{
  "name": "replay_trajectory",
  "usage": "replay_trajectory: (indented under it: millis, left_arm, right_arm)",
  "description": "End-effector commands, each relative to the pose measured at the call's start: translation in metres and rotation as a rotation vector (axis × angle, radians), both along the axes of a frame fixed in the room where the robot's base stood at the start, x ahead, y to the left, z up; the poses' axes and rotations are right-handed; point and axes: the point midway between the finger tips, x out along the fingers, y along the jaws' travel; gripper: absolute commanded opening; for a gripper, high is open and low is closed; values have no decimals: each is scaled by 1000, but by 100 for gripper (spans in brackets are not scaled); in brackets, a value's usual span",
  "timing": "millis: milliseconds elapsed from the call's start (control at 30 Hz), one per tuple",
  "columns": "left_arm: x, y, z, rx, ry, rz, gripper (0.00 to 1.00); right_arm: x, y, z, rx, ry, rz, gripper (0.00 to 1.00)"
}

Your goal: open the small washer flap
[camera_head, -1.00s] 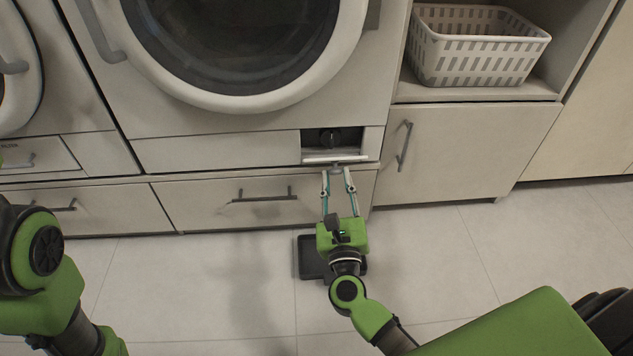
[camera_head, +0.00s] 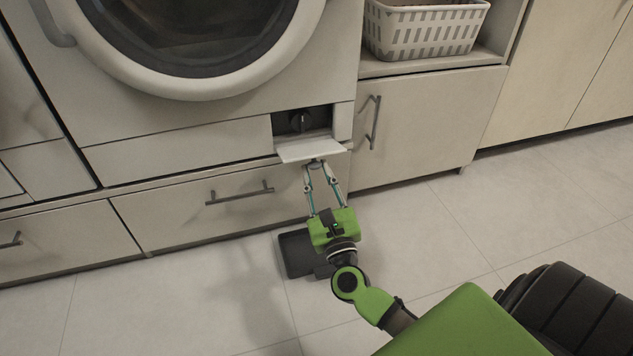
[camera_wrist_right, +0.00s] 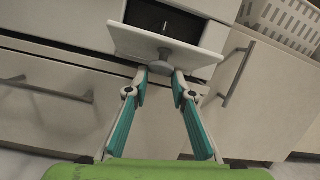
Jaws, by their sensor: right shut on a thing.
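The small washer flap (camera_head: 310,150) is a pale panel at the washer's lower right, tilted down and outward. Above it, the recess behind shows a dark round knob (camera_head: 300,121). My right gripper (camera_head: 315,164) is at the flap's front edge from below, its fingertips shut on the flap's small grey handle. In the right wrist view the flap (camera_wrist_right: 150,42) spreads above my fingertips (camera_wrist_right: 160,70), and the grey handle (camera_wrist_right: 166,57) sits between them. My left gripper is not in view.
The washer's round door (camera_head: 200,45) is above left. A drawer (camera_head: 190,205) with a bar handle is below, and a cupboard door (camera_head: 430,125) stands to the right under a white basket (camera_head: 425,28). A dark flat object (camera_head: 297,255) lies on the floor (camera_head: 430,230) behind my wrist.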

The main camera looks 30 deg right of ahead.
Motion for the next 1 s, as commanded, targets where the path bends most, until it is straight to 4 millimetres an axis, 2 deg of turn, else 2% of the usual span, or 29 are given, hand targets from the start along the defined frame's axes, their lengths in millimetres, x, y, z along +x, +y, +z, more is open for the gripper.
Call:
replay_trajectory:
  millis: [33, 533, 567, 600, 1000]
  left_arm:
    - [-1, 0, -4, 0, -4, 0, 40]
    - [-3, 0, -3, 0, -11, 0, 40]
    - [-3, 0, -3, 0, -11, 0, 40]
    - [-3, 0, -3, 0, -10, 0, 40]
    - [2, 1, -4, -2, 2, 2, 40]
  right_arm:
    - [2, 6, -6, 0, 5, 17, 0]
    - [2, 7, -1, -5, -6, 18, 0]
    - [2, 7, -1, -5, -7, 18, 31]
    - [2, 7, -1, -5, -7, 18, 40]
    - [1, 3, 0, -5, -10, 10, 40]
